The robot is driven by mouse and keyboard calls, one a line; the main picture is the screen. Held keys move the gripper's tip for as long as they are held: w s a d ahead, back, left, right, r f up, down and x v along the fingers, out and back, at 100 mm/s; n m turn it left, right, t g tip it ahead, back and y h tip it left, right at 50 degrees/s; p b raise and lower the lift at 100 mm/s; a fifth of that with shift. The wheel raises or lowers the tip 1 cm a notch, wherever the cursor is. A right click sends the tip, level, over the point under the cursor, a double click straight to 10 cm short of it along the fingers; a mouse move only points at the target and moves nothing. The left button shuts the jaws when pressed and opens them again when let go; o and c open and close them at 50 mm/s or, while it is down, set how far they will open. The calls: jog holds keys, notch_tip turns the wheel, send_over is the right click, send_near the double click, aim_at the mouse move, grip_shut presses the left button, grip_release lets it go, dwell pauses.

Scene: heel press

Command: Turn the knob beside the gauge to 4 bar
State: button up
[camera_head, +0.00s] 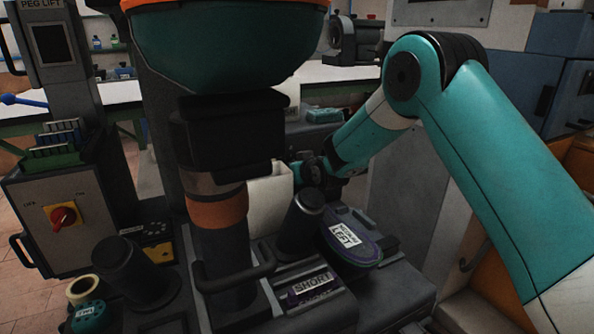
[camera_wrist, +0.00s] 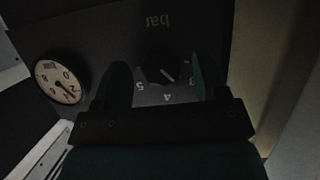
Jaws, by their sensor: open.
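The wrist view shows the dark panel upside down. The black knob (camera_wrist: 157,68) has a white pointer line toward its lower right, seemingly between the 4 and the 3. The numbers 5, 4 and 3 lie around it, with "bar" above. The round white gauge (camera_wrist: 62,80) with a red needle is to the left, outside the fingers. My gripper (camera_wrist: 160,75) is open, one finger on each side of the knob; I cannot tell whether either touches it. In the head view my arm reaches behind the press, and the knob, gauge and fingers are hidden.
The press column (camera_head: 222,240) stands in front of my wrist. A white bin (camera_head: 270,197) is close to it. A purple-edged sole piece (camera_head: 350,240) and a block labelled SHORT (camera_head: 308,288) lie nearby. A cabinet with a red switch (camera_head: 62,216) stands left.

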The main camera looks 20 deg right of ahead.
jog(key=shift+w+a+f, duration=0.1)
jog(key=shift+w+f, duration=0.1)
jog(key=shift+w, duration=0.3)
jog(key=c, duration=0.9)
jog(key=shift+m+y+b, duration=0.85)
jog(key=shift+m+y, duration=0.55)
jog(key=shift+m, duration=0.6)
